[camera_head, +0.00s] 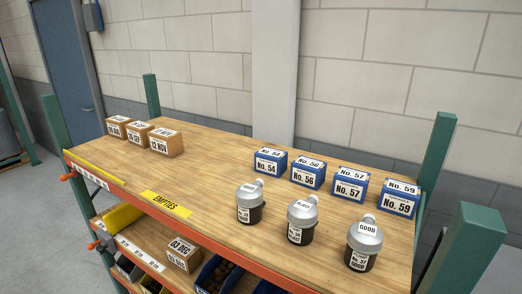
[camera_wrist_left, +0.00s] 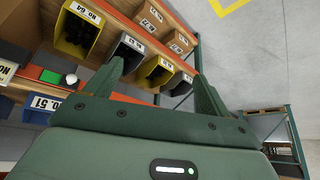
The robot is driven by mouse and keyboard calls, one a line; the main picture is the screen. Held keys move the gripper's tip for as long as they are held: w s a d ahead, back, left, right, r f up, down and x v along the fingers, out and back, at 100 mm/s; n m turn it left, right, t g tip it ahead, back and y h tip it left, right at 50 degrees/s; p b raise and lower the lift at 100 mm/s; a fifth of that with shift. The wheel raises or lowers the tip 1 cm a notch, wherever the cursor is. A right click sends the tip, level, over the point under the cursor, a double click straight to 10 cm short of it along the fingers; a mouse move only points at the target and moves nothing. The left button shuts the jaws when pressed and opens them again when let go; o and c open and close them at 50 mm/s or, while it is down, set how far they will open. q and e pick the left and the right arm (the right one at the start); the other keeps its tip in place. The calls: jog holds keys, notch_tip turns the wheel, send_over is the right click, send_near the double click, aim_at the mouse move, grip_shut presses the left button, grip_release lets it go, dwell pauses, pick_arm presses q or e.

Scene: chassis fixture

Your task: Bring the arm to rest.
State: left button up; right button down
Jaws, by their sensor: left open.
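My left gripper (camera_wrist_left: 160,82) shows in the left wrist view. Its two green fingers stand apart with nothing held between them. Shelves with bins lie beyond the fingers, and how far off they are I cannot tell. In the head view neither of my arms nor grippers shows. There the wooden shelf top (camera_head: 215,170) carries cartons, blue boxes and grey-capped containers, with no gripper near them.
In the head view, small cartons (camera_head: 166,144) stand at left, blue boxes (camera_head: 308,174) at the back right, and capped containers (camera_head: 302,222) in front. Green posts (camera_head: 435,150) rise at the corners. The wrist view shows a yellow bin (camera_wrist_left: 77,30) and a dark bin (camera_wrist_left: 126,49).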

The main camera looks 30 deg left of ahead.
pick_arm(q)
jog(key=s+d+f+m+g+b, duration=0.1)
jog(key=s+d+f+m+b, duration=0.2)
jog(key=s+d+f, duration=0.35)
jog(key=s+d+f+m+g+h+b, duration=0.1)
jog(key=s+d+f+m+g+b, duration=0.2)
jog(key=f, duration=0.7)
jog(key=s+d+f+m+b, duration=0.2)
jog(key=s+d+f+b, duration=0.25)
jog(key=d+f, duration=0.35)
jog(key=d+f+m+h+b, duration=0.1)
jog(key=d+f+b, duration=0.4)
jog(key=d+f, duration=0.4)
jog(key=d, duration=0.3)
jog(key=shift+w+d+f+h, duration=0.2)
jog(key=shift+w+d+h, duration=0.05)
jog(key=shift+d+h, duration=0.15)
pick_arm(e)
notch_tip(320, 180, down, 17)
jog(key=s, duration=0.1)
jog(key=shift+s+d+f+g, duration=0.15)
jog(key=shift+s+f+g, duration=0.05)
jog(key=shift+s+g, duration=0.1)
